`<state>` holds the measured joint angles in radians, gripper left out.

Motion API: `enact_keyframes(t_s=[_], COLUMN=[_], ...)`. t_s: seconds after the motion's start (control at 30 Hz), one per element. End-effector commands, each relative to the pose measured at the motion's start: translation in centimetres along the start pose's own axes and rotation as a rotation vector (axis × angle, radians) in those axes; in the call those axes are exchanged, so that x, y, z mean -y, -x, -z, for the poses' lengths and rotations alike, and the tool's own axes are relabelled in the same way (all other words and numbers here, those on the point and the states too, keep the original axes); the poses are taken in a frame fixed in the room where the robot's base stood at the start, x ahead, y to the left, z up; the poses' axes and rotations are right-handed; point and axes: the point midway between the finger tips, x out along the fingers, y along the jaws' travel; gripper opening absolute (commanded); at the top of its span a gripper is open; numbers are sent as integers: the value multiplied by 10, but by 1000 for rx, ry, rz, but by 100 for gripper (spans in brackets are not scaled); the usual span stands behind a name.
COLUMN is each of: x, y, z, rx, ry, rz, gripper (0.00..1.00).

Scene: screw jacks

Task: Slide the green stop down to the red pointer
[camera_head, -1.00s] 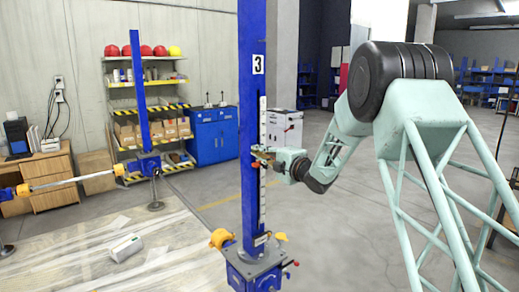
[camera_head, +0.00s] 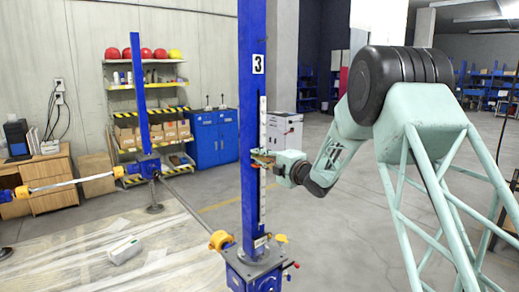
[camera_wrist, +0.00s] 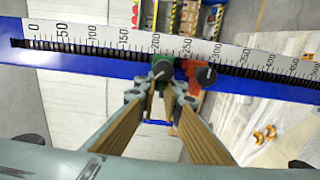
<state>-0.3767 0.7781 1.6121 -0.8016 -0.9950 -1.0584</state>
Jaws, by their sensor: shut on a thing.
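The green stop (camera_wrist: 161,69) sits on the toothed slot of the blue post in the wrist view, near the 200 mark of the white scale (camera_wrist: 120,36). My gripper (camera_wrist: 165,90) has its two tan fingers closed around the stop's dark knob. The red pointer (camera_wrist: 198,75) is just to the right of the stop, on the higher-number side.
An orange-yellow coupling (camera_head: 221,239) and the jack base (camera_head: 254,266) are at the post's foot. A second blue post (camera_head: 139,95) stands at the left. Shelves (camera_head: 150,105) and blue cabinets (camera_head: 213,136) are behind. The floor right of the post is open.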

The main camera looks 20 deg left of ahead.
Motion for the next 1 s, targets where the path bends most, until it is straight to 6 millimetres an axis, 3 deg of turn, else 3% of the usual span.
enact_keyframes(t_s=[0.4, 1.0], x=[12, 13], y=[1, 1], z=[0, 0], rx=[0, 0], ry=[-2, -2], rz=[5, 5], gripper=[0, 0])
